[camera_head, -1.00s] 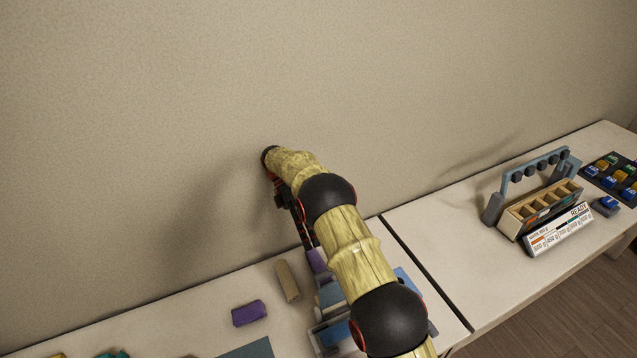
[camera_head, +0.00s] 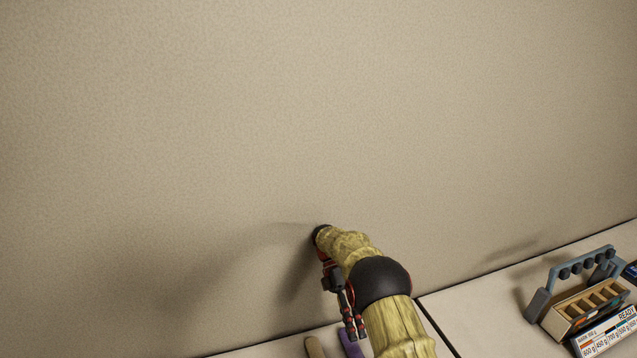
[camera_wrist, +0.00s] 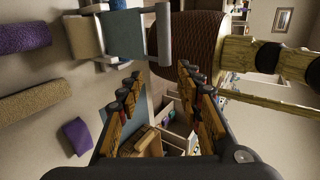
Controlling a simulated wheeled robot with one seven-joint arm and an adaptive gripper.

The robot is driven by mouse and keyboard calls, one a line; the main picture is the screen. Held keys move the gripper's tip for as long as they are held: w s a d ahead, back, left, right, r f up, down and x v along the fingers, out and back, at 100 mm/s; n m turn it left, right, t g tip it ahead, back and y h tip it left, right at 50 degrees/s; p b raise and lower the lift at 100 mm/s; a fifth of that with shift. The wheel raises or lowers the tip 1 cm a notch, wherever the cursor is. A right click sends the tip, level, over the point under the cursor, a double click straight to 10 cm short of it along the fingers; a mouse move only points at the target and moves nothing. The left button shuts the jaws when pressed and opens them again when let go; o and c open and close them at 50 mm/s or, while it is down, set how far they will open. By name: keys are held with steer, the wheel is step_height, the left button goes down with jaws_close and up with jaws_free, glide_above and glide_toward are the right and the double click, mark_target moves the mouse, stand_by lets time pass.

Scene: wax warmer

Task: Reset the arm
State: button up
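My gripper (camera_head: 354,326) hangs at the end of my yellow and black arm, near the wall and above the back of the table. In the wrist view my gripper (camera_wrist: 160,92) has its two fingers spread wide apart, with nothing held between them. A purple roll (camera_head: 350,343) and a tan roll (camera_head: 314,347) show just below it at the bottom edge of the head view.
A grey rack with black knobs (camera_head: 541,302), a wooden slotted box (camera_head: 562,319) and a READY panel (camera_head: 606,338) stand on the right table. A small purple piece (camera_wrist: 77,135) lies at left in the wrist view. The wall (camera_head: 300,120) behind is bare.

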steer(key=s+d+r+m+t+y+b, duration=0.2)
steer(key=s+d+r+m+t+b, duration=0.3)
steer(key=s+b, duration=0.3)
steer(key=s+d+r+m+t+y+b, duration=0.1)
steer(key=s+d+r+m+t+b, duration=0.3)
steer(key=s+m+b, duration=0.35)
steer(key=s+d+f+m+t+b, duration=0.1)
steer(key=s+f+m+t+b, duration=0.6)
steer(key=s, duration=0.6)
step_height(320, 180, down, 2)
steer(key=shift+s+f+m+y+b, duration=0.1)
steer(key=shift+s+m+y+b, duration=0.2)
steer(key=shift+m+b, duration=0.75)
